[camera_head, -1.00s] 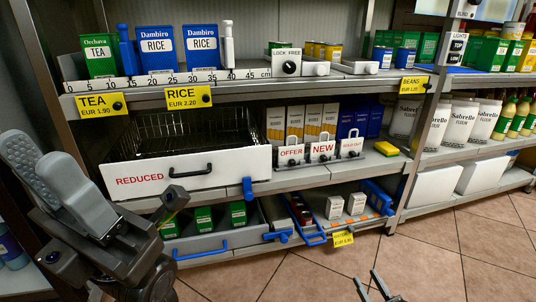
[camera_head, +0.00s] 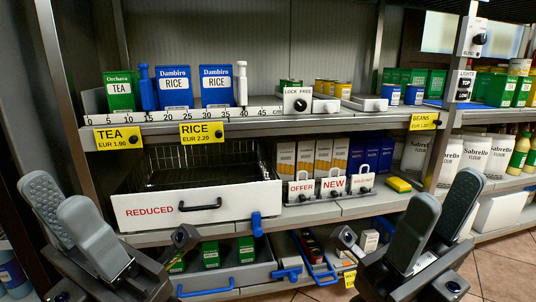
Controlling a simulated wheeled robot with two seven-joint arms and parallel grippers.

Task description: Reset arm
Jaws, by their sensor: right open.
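My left gripper (camera_head: 58,197) is at the lower left, in front of the shelf unit's left post. Its two grey fingers point up and stand apart, with nothing between them. My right gripper (camera_head: 447,190) is at the lower right, in front of the shelves. Its grey fingers also point up, are open and hold nothing. Both grippers are clear of the goods, as far as this view shows.
A white drawer front marked REDUCED (camera_head: 200,205) with a wire basket (camera_head: 205,160) juts out between my grippers. Tea (camera_head: 119,92) and rice boxes (camera_head: 174,88) stand on the shelf above. A grey lower drawer (camera_head: 235,277) with a blue handle is below.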

